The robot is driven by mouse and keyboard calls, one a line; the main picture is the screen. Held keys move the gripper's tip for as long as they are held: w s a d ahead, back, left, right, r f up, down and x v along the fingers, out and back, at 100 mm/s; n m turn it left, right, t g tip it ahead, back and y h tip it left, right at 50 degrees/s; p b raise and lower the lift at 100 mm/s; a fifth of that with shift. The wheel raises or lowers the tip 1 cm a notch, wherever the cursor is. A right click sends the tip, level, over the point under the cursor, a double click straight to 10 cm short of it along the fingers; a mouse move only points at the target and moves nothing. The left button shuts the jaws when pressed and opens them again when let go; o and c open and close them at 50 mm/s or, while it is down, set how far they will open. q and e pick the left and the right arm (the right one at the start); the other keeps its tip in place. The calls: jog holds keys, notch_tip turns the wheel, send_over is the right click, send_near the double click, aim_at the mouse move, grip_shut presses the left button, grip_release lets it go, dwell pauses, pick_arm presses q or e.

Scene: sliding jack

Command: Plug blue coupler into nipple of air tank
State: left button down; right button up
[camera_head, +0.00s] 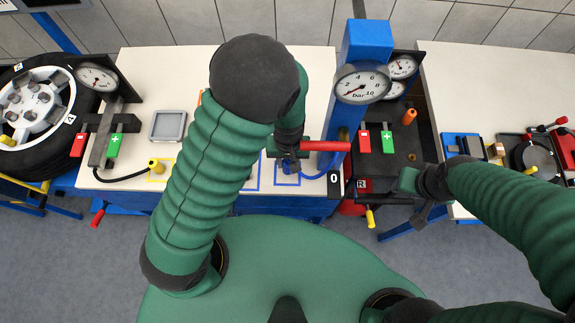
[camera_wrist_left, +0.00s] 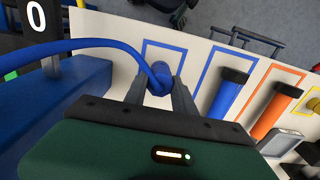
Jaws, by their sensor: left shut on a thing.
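The blue coupler (camera_wrist_left: 160,78) sits between the two fingers of my left gripper (camera_wrist_left: 160,92), which is shut on it. A blue hose (camera_wrist_left: 105,44) runs from the coupler towards the left of the wrist view. In the head view my left gripper (camera_head: 290,166) is over the front edge of the white table, and the coupler is mostly hidden there. A red body (camera_head: 352,208), possibly the air tank, shows partly below the black unit; I cannot make out its nipple. My right gripper (camera_head: 424,198) is near the black unit's right front; its finger opening is unclear.
A blue column (camera_head: 368,42) with a round gauge (camera_head: 362,83) and a red lever (camera_head: 324,146) stands right beside my left gripper. A wheel (camera_head: 38,105) stands far left.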

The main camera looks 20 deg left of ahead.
pick_arm(q)
notch_tip(320, 180, up, 2)
jog(key=shift+r+p, duration=0.25)
jog(key=shift+p, duration=0.55)
jog(key=shift+f, duration=0.15)
